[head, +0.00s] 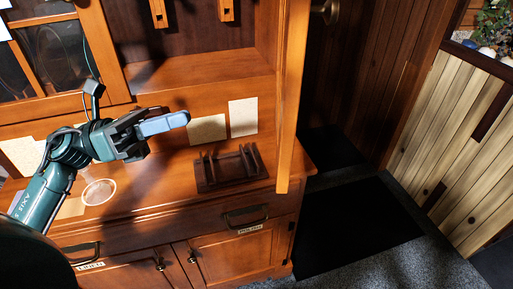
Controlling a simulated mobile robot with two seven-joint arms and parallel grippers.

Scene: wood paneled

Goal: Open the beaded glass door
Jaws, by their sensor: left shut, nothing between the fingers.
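A wooden hutch has a glass-paned door (101,44) with wooden bars at upper left; it looks shut. Another door panel (291,95) stands swung out at the right of the open compartment, seen nearly edge-on, so its glass and any beading are hidden. I cannot tell from this view which door is the beaded one. My left gripper (184,118) is shut and empty, its blue fingers pointing right, in front of the hutch and left of the swung-out panel. It appears apart from both doors. My right gripper is not in view.
On the hutch counter are a dark slotted rack (232,169), a clear round dish (99,191) and several paper sheets (243,117). Labelled drawers and cupboards (236,250) lie below. A dark mat (358,226) covers floor at right, beside a plank wall (455,140).

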